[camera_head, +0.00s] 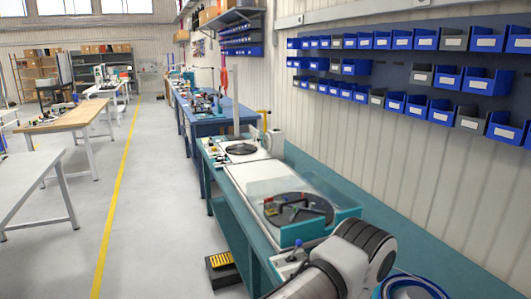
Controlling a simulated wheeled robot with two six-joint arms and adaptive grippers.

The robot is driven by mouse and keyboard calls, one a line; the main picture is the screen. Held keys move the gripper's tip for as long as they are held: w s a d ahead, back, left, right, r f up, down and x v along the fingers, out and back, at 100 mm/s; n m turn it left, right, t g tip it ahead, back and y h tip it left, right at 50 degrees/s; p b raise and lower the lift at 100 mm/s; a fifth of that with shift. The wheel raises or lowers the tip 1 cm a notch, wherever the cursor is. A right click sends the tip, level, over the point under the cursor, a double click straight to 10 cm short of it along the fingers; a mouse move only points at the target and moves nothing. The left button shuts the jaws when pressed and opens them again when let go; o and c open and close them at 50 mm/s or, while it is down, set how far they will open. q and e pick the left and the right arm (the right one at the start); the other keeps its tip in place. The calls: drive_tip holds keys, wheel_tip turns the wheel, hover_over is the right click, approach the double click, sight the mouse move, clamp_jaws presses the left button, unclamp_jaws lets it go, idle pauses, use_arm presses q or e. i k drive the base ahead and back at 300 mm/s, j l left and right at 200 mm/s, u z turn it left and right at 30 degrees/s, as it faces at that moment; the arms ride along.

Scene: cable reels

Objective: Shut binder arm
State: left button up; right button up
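A teal machine (352,212) stands on the long bench, with a dark round disc (315,212) under a clear cover. Small red and yellow parts sit on the disc's left side. A second dark disc (240,150) lies on a white unit farther along. I cannot tell which part is the binder arm or whether it is open. A white and dark grey link of one of my arms fills the bottom centre, in front of the machine's near end. Neither gripper shows.
A blue coil (412,288) is cut off at the bottom edge. A black and yellow box (222,270) sits on the floor by the teal bench (240,222). Blue bins (425,40) line the right wall.

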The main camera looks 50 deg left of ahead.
sight(264, 112)
drive_tip(key=j, duration=2.4)
drive_tip(key=i+j, duration=0.1)
drive_tip(key=j, duration=2.3)
